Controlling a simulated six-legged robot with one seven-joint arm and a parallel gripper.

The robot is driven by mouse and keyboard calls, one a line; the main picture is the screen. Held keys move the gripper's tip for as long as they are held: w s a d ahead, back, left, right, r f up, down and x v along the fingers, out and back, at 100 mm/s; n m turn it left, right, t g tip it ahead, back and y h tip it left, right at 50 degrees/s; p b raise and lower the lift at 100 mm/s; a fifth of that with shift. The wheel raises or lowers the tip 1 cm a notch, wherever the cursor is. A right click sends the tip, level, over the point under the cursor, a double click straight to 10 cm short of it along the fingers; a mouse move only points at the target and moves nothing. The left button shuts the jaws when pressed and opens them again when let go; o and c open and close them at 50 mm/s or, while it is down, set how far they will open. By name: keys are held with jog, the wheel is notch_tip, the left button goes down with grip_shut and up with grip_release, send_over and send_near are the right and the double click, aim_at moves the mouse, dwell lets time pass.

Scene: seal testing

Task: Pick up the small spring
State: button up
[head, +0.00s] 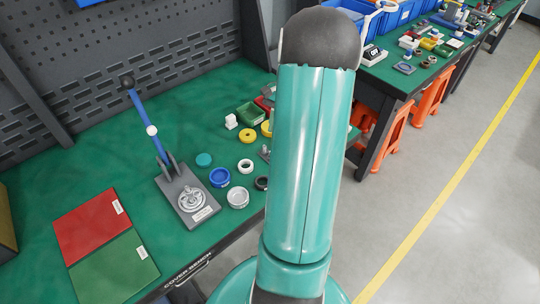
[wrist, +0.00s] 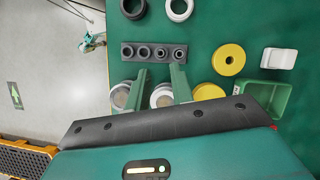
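I cannot make out a small spring for certain in either view. In the wrist view, my gripper (wrist: 160,76) points down at the green bench, its two green fingers apart with a clear gap. Just past the fingertips lies a dark block with a row of several round sockets (wrist: 155,53); whether a spring sits in one is too small to tell. A round pale-rimmed part (wrist: 161,94) shows between the fingers, lower down, and a similar one (wrist: 120,97) is left of them; I see no grip on either. In the head view my arm hides the gripper.
Yellow rings (wrist: 229,59), a white block (wrist: 279,58) and a green bin (wrist: 265,97) lie to the right. A dark ring (wrist: 133,7) and a white ring (wrist: 180,7) lie beyond. A lever press (head: 190,200) stands left, near red (head: 90,225) and green (head: 115,270) mats. The bench edge is close.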

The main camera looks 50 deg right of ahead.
jog(key=x, duration=0.8)
jog(key=shift+d+f, duration=0.1)
jog(key=shift+f, duration=0.15)
grip_shut()
